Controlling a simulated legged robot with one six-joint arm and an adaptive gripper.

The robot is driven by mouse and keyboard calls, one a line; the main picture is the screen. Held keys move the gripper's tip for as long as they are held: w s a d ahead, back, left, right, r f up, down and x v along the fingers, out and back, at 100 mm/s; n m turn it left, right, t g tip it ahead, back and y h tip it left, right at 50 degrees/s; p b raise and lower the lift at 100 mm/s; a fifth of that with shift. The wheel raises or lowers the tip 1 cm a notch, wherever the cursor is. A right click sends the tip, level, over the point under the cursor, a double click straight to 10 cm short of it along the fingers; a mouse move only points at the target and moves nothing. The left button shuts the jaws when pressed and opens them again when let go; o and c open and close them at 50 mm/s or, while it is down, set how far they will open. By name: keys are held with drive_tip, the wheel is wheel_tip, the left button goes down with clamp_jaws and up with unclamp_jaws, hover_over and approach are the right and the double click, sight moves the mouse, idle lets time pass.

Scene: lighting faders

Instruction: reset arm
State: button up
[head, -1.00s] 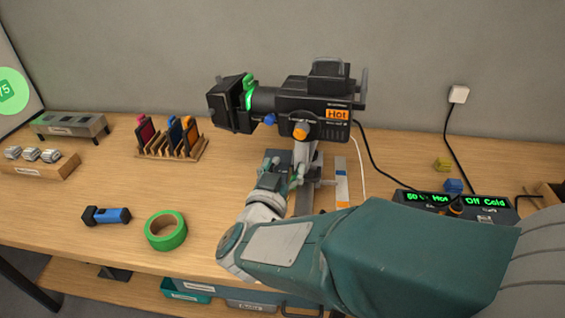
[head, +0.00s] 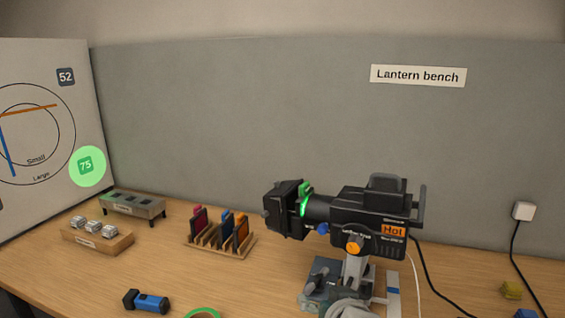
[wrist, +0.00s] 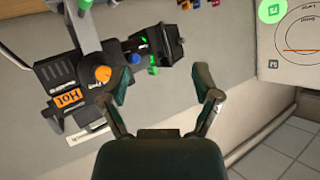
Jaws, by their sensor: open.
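My gripper (wrist: 161,80) is open in the wrist view, its two fingers spread wide with nothing between them. In the head view the end of my arm shows only at the bottom edge, in front of the lantern's stand; most of the arm is out of frame. The black lantern (head: 368,216) with a "Hot" label and a lit green ring stands on the bench. It also shows turned sideways at the upper left of the wrist view (wrist: 65,78), beyond the fingers and apart from them.
A rack of coloured frames (head: 222,240), a block with silvery pieces (head: 97,238), a grey holder (head: 134,205), a blue-black cylinder (head: 147,301) and green tape (head: 203,313) lie on the bench left of the lantern. A board with a green "75" disc (head: 86,166) stands far left. Cables run at right.

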drive_tip(key=s+d+f+g+h, duration=0.1)
drive_tip(key=s+d+g, duration=0.2)
drive_tip(key=s, duration=0.3)
drive_tip(key=s+d+f+g+h, duration=0.2)
drive_tip(key=s+d+g, duration=0.1)
drive_tip(key=s+d, duration=0.2)
drive_tip(key=shift+s+d+f+m, duration=0.3)
drive_tip(key=shift+s+d, duration=0.05)
drive_tip(key=shift+s, duration=0.7)
